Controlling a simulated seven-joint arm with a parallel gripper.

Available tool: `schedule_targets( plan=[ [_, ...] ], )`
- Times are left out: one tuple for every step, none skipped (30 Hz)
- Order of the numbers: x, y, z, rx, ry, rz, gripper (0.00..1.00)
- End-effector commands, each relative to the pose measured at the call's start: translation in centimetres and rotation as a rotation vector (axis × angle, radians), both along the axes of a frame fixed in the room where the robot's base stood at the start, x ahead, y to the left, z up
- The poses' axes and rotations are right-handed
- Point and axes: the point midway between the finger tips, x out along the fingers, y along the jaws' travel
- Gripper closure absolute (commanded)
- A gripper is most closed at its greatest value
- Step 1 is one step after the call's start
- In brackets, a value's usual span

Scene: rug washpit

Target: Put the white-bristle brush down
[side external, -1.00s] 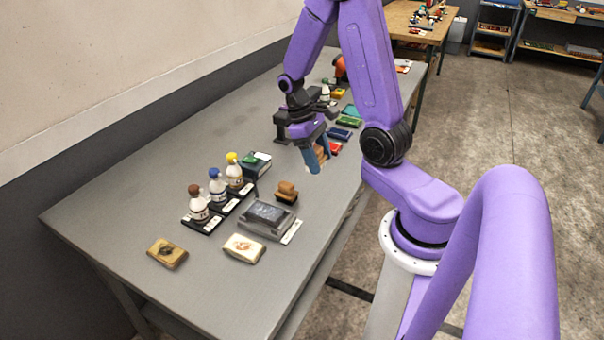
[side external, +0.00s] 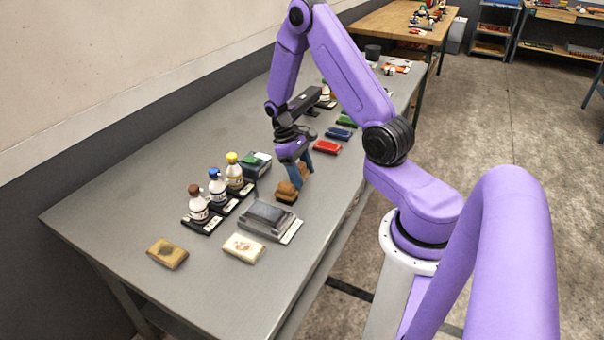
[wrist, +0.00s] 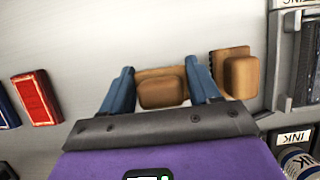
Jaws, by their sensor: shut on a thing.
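My gripper (side external: 298,176) is low over the middle of the grey table. In the wrist view its two blue fingers (wrist: 161,88) are shut on a brown wooden brush (wrist: 162,92). I take this for the white-bristle brush; its bristles are mostly hidden. A second brown wooden brush (wrist: 241,76), with a dark edge, lies just to its right in the wrist view, with a narrow gap between them. In the side view the held brush overlaps the second brush (side external: 286,198). I cannot tell whether the held brush touches the table.
A grey-black box (side external: 266,219) and capped bottles (side external: 217,190) stand nearby. A red block (side external: 327,147), a blue block (side external: 339,134) and a green block (side external: 346,121) lie farther back.

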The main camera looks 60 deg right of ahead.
Motion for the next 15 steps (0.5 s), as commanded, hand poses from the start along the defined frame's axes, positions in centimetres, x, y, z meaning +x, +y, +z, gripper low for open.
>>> schedule_targets(
  plan=[
    [-0.02,0.01,-0.41,0.0,0.0,0.0,0.67],
    [-0.02,0.01,-0.57,0.0,0.0,0.0,0.67],
    [-0.03,0.02,-0.69,0.0,0.0,0.0,0.67],
    [-0.02,0.02,-0.74,0.0,0.0,-0.001,0.67],
    [-0.02,0.02,-0.75,0.0,0.0,-0.001,0.67],
    [-0.01,0.02,-0.74,0.0,-0.001,-0.001,0.67],
    [-0.01,0.02,-0.73,0.0,-0.001,-0.001,0.67],
    [-0.01,0.02,-0.72,0.0,-0.001,-0.001,0.67],
    [-0.01,0.02,-0.71,0.0,-0.001,-0.001,0.67],
    [-0.01,0.02,-0.71,0.0,-0.001,-0.001,0.67],
    [-0.01,0.03,-0.72,0.0,-0.001,-0.001,0.67],
    [-0.02,0.03,-0.78,0.0,-0.001,-0.001,0.67],
    [-0.02,0.03,-0.86,0.0,0.0,-0.001,0.67],
    [-0.02,0.03,-0.94,0.0,0.0,-0.001,0.67],
    [-0.02,0.03,-1.04,0.0,0.0,-0.001,0.67]
  ],
)
